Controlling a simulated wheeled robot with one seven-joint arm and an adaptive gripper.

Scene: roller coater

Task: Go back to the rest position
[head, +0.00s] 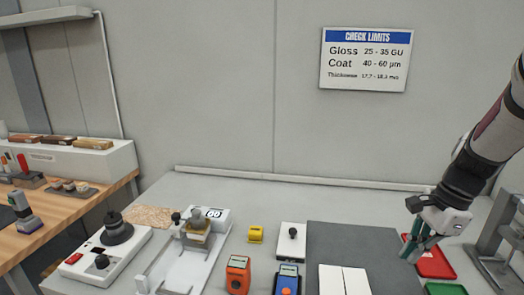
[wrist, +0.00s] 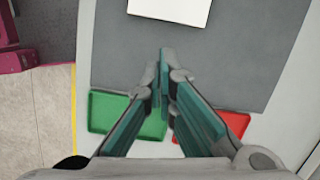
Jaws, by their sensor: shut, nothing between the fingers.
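My gripper (head: 414,251) hangs from the arm at the right of the head view, above the worktop near the red and green trays. In the wrist view my gripper (wrist: 164,60) has its two teal fingers together, with nothing between them. The fingers point over a dark grey mat (wrist: 235,75). The gripper hides part of the red tray (head: 436,262) in the head view.
A green tray (head: 446,289) lies in front of the red one. White panels (head: 343,281) lie on the grey mat (head: 350,238). Orange (head: 238,274) and blue (head: 287,280) handheld meters stand left of it. A grey stand (head: 490,250) is at the far right.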

